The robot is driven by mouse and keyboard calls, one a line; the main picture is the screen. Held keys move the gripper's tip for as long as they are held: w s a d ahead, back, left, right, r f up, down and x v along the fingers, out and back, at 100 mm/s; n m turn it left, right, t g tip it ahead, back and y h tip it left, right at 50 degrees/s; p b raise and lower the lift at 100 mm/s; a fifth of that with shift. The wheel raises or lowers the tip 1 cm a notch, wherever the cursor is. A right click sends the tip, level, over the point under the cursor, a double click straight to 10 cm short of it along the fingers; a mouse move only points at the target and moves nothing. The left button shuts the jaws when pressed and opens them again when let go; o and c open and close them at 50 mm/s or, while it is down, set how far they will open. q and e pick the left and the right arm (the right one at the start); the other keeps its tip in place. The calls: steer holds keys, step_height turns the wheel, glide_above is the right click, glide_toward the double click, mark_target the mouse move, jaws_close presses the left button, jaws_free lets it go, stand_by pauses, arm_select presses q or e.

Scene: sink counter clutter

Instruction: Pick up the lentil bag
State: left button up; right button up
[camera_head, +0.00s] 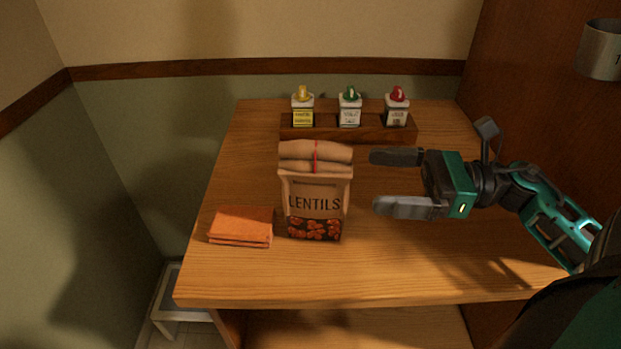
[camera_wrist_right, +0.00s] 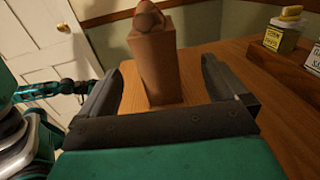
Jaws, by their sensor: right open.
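The lentil bag (camera_head: 315,190) is a tan paper bag with a rolled top, a red tie and the word LENTILS. It stands upright on the wooden counter. My right gripper (camera_head: 390,181) is open and empty, just right of the bag, with its fingers pointing at the bag's side. In the right wrist view the bag (camera_wrist_right: 158,62) stands ahead, framed between the two open fingers of my right gripper (camera_wrist_right: 160,85). The fingers are apart from the bag in the head view. My left gripper is not seen in the head view.
An orange folded cloth (camera_head: 241,226) lies left of the bag. Behind, a wooden rack (camera_head: 350,133) holds bottles with yellow (camera_head: 303,108), green (camera_head: 349,108) and red (camera_head: 397,108) caps. A metal container (camera_head: 600,50) is at upper right. The counter's front (camera_head: 400,270) is clear.

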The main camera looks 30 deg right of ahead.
mark_target(316, 178)
steer(key=p+x, duration=0.2)
steer(key=x, duration=0.8)
steer(key=shift+s+a, duration=0.2)
steer(key=shift+w+a, duration=0.25)
steer(key=shift+a, duration=0.05)
steer(key=c, duration=1.5)
